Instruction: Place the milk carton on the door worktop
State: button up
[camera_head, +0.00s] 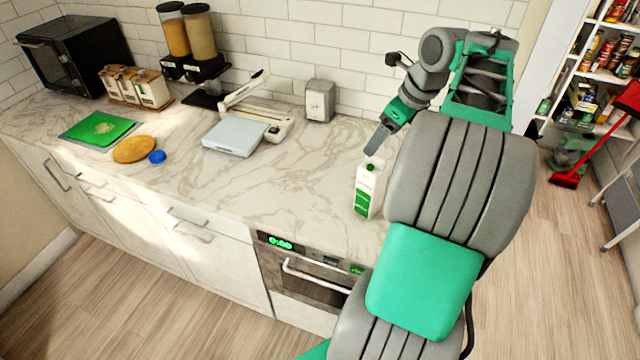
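The white and green milk carton (363,196) is upright at the right part of the marble worktop (310,185), near its front edge and above the oven. I cannot tell whether its base touches the surface. My gripper (376,147) is just above the carton's top, pointing down and to the left. One grey finger shows; the other is hidden or too small to make out. I cannot tell whether the finger touches the carton or whether the gripper is open. My arm hides the worktop's right end.
A flat white scale-like device (235,136), a grey box (320,100), a green board (98,128), a round wooden board (134,149) and a blue lid (157,157) are on the worktop. Its middle is clear. Pantry shelves (590,75) stand beyond the doorway at right.

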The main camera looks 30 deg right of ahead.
jog(key=w+a+n, duration=0.2)
jog(key=a+n, duration=1.3)
jog(key=a, duration=0.6)
jog(key=s+a+f+n, duration=0.3)
jog(key=s+a+n, duration=0.1)
jog(key=n, duration=0.4)
jog(key=s+a+f+n+h, duration=0.1)
jog(key=s+a+f+n, duration=0.2)
jog(key=s+a+n, duration=0.2)
jog(key=n, duration=0.3)
jog(key=shift+a+n, duration=0.3)
jog(key=shift+n, duration=0.1)
